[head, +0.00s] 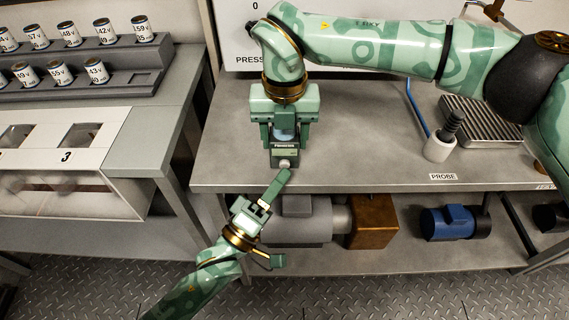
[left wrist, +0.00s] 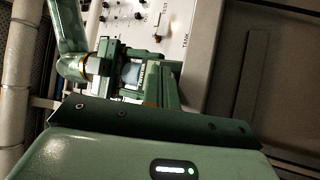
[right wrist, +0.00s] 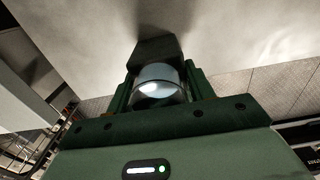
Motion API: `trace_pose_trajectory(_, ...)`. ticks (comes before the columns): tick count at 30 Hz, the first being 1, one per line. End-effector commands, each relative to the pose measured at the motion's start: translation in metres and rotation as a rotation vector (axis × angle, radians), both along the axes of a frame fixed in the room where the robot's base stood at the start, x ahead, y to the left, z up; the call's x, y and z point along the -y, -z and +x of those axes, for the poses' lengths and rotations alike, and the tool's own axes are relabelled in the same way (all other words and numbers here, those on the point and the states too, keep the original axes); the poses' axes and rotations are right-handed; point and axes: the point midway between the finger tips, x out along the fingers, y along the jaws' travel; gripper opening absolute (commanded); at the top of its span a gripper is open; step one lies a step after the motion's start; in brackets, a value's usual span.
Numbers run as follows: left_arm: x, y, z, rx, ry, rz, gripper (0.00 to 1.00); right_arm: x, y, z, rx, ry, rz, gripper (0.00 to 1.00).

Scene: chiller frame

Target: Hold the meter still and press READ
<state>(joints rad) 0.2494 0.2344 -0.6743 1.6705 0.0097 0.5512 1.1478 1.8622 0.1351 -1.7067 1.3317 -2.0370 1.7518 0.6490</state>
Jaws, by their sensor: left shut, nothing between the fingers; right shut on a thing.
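The meter (head: 285,155) is a small dark box with a pale display and a pale round button (head: 284,164) on its near face. It is at the front of the grey bench. My right gripper (head: 284,136) is shut on the meter's pale blue-grey round part from above; this part also shows between the fingers in the right wrist view (right wrist: 158,82). My left gripper (head: 284,176) is shut and empty, its fingertips just below and in front of the button. A clear gap to the button cannot be judged. The READ lettering is too small to make out.
The bench top (head: 360,150) is clear right of the meter up to a white holder (head: 438,149) with a dark probe. A ribbed plate (head: 480,122) lies behind it. A rack of labelled cans (head: 80,55) stands left. The lower shelf holds a blue motor (head: 452,222).

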Motion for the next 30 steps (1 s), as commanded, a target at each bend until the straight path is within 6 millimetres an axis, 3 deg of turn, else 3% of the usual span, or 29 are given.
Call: trace_pose_trajectory(30,-0.0003,0.0002,0.01,0.0,-0.002,0.001,0.0,-0.0001,0.0001,-0.0004,-0.001,0.0,0.0,0.42)
